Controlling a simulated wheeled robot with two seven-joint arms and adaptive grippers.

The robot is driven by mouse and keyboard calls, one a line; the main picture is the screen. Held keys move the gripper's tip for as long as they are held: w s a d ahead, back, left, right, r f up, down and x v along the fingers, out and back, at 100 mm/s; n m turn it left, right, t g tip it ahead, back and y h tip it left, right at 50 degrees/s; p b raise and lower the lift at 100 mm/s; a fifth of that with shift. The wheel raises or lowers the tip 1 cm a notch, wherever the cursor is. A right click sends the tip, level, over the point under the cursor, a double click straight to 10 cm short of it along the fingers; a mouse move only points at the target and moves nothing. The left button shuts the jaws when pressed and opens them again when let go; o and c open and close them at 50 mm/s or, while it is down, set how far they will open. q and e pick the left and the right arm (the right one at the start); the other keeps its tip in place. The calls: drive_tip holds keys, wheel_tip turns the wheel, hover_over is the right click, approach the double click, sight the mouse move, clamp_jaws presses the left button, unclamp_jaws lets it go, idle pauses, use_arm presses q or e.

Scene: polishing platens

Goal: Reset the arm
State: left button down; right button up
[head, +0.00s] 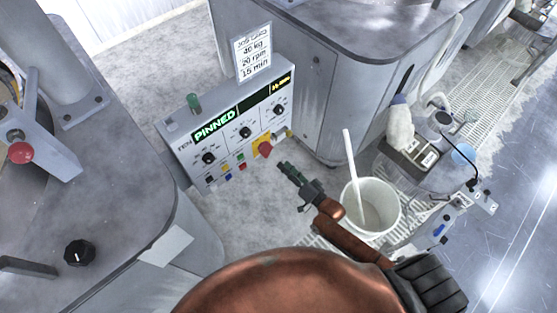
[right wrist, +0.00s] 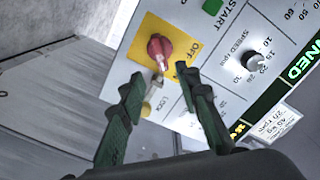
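A grey control panel (head: 222,148) carries a green-lit display reading PINNED, black dials and small coloured buttons. A red rotary switch (head: 265,149) sits on a yellow plate at its lower right. My right gripper (head: 283,169) is just in front of this switch, apart from it in the head view. In the right wrist view, the red switch (right wrist: 160,50) on its yellow OFF plate lies ahead, between and beyond the two dark green fingers of my right gripper (right wrist: 163,88). The fingers are spread with nothing between them. My left gripper does not show.
A white bucket (head: 372,208) with a white stick stands right of my right forearm. A grey machine top (head: 120,205) with a red knob (head: 20,152) and black dial fills the left. A sign (head: 252,52) stands above the panel.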

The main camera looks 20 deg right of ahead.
drive_tip(key=shift+s+d, duration=0.2)
drive_tip(key=shift+s, duration=0.45)
